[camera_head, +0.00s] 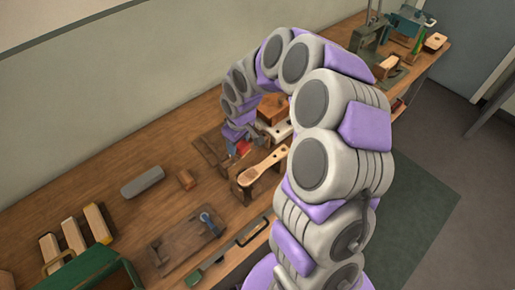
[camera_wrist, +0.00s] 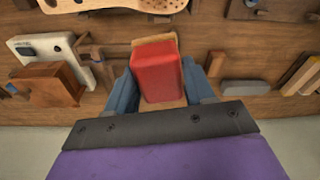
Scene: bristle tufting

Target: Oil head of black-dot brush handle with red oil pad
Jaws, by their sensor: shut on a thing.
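My gripper (camera_wrist: 158,82) is shut on the red oil pad (camera_wrist: 157,72), with its blue fingers on either side. A tan edge shows along the pad's far side. The red pad also shows in the head view (camera_head: 242,147), small and partly hidden by my gripper (camera_head: 236,140). A pale wooden brush handle (camera_head: 262,167) lies on a dark stand, just right of and below the pad, apart from it in the picture. Part of a pale wooden piece with dark holes (camera_wrist: 112,4) shows at the top of the wrist view. I cannot tell whether a black dot marks the handle.
A white block (camera_wrist: 42,48) and a brown wooden block (camera_wrist: 48,84) stand beside the pad. A grey block (camera_head: 142,182) and a small brown block (camera_head: 186,180) lie to the left. A dark board (camera_head: 175,248) lies in front. Bare bench shows around the grey block.

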